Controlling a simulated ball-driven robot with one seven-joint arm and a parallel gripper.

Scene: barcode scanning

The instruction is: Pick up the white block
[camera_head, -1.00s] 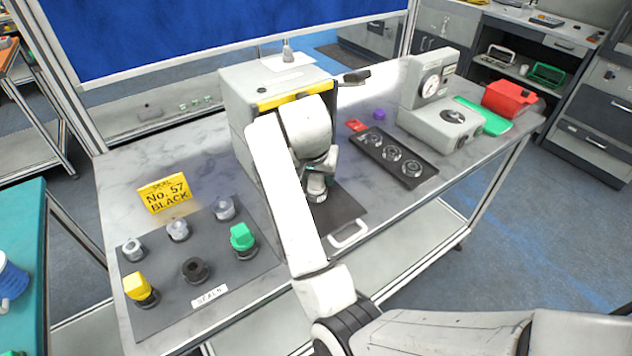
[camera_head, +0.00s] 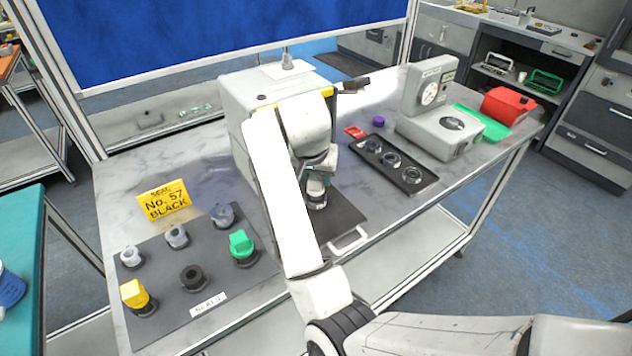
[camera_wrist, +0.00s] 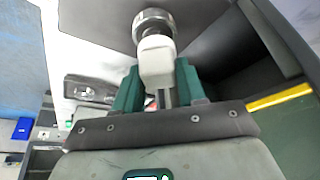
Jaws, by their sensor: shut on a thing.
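The white block (camera_wrist: 156,62) shows in the wrist view between the two green fingers of my gripper (camera_wrist: 158,72). The fingers are shut on its sides. A round dark and metallic base (camera_wrist: 154,22) adjoins the block's far end. In the head view my gripper (camera_head: 316,178) points down over the dark tray (camera_head: 343,218) in front of the grey box machine (camera_head: 240,120). My own arm and gripper largely hide the block there. I cannot tell whether the block and base are clear of the tray.
The grey machine stands close behind my gripper. A seal mat (camera_head: 170,285) with several knobs and a yellow sign (camera_head: 164,201) lie left. A black tray with round parts (camera_head: 425,184), a dial gauge (camera_head: 436,130) and a red container (camera_head: 507,104) stand right. The table's front edge is near.

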